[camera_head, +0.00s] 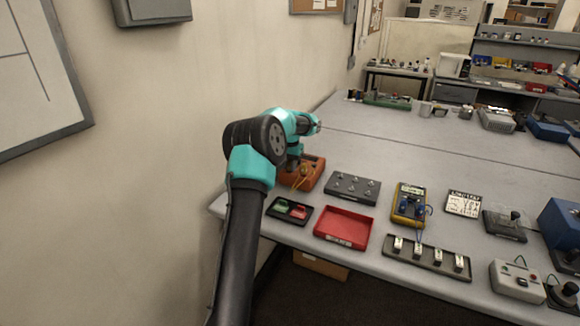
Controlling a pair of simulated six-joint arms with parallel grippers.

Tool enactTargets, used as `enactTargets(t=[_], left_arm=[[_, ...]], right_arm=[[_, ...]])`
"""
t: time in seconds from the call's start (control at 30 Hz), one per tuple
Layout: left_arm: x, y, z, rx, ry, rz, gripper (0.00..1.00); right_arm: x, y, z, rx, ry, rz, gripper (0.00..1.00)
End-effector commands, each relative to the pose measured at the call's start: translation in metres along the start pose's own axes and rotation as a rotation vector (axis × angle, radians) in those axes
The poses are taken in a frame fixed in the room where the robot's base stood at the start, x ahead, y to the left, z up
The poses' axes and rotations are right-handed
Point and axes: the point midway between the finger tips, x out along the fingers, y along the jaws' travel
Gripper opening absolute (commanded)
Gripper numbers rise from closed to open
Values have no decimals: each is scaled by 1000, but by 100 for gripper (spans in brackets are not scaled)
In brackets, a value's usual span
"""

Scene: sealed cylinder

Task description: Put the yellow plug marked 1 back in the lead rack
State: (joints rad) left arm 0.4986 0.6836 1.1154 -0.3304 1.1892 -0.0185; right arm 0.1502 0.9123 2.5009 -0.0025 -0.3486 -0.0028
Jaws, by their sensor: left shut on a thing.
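My left arm reaches over the left end of the grey bench. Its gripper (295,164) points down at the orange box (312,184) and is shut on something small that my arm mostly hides. A small yellow piece (303,172) shows right by the fingertips at the orange box; it looks like the yellow plug or its lead. Its mark cannot be read, and I cannot tell whether it is seated or held just above. The orange box may be the lead rack; its rear part is hidden behind my gripper. My right gripper is not in view.
A dark box with several pegs (352,188), a red tray (342,240) and a black tray with green and red parts (289,210) stand close by. A yellow meter (409,204) and a rail of metal blocks (427,258) lie further right.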

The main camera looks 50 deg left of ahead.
Motion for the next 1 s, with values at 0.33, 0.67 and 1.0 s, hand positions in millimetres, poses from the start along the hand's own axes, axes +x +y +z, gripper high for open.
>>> enactTargets(t=[0.33, 0.67, 1.0], left_arm=[[0, 0, 0, 0, 0, 0, 0], [-6, 0, 0, 0, 1, 0, 0], [-16, 0, 0, 0, 1, 0, 0]], right_arm=[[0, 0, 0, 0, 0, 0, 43], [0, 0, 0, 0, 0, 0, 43], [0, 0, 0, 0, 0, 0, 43]])
